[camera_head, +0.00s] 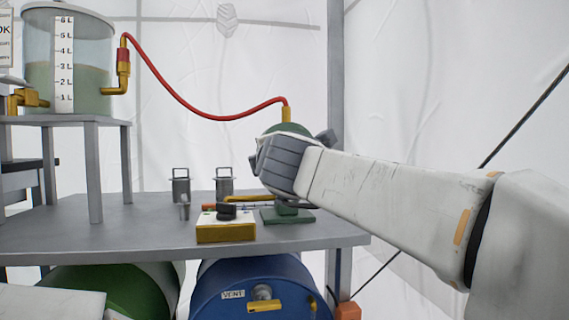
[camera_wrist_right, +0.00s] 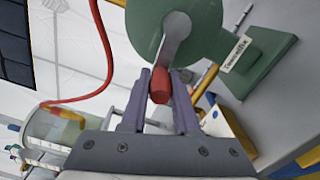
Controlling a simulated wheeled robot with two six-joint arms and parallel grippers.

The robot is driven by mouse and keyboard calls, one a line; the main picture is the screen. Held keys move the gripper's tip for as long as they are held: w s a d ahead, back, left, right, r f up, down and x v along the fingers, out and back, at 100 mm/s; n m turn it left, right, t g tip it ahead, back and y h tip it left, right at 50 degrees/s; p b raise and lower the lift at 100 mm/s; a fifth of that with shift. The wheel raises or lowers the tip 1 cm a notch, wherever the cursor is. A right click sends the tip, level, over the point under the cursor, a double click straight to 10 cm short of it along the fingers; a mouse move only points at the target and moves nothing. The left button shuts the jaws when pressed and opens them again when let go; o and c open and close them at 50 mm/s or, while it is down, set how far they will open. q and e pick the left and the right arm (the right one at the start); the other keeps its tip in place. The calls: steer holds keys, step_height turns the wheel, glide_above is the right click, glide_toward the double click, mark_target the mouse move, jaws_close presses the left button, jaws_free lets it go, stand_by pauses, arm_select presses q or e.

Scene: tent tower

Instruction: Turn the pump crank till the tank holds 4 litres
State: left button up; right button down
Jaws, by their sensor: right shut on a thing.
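The clear tank (camera_head: 68,60) stands on a grey stand at the left of the head view. Its scale runs from 1 L to 6 L, and the murky liquid's surface is at about the 3 L mark. The green pump (camera_wrist_right: 205,25) stands on the bench and is mostly hidden behind my right gripper in the head view. My right gripper (camera_wrist_right: 160,78) is shut on the red crank handle (camera_wrist_right: 160,93) at the end of the grey crank arm (camera_wrist_right: 175,40). My left gripper is out of view.
A red hose (camera_head: 190,105) joins pump and tank. A yellow-and-white box with a black knob (camera_head: 226,226) sits on the grey bench (camera_head: 150,225), near two metal canisters (camera_head: 181,187). A blue barrel (camera_head: 225,295) and a green barrel (camera_head: 110,285) lie below.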

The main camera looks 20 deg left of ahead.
steer(key=shift+r+m, duration=0.2)
steer(key=shift+m, duration=0.1)
steer(key=c, duration=0.7)
jaws_free()
steer(key=shift+o, duration=0.2)
steer(key=b+v, duration=0.1)
steer(key=v, duration=0.9)
steer(key=shift+s, duration=0.3)
steer(key=shift+d, duration=0.1)
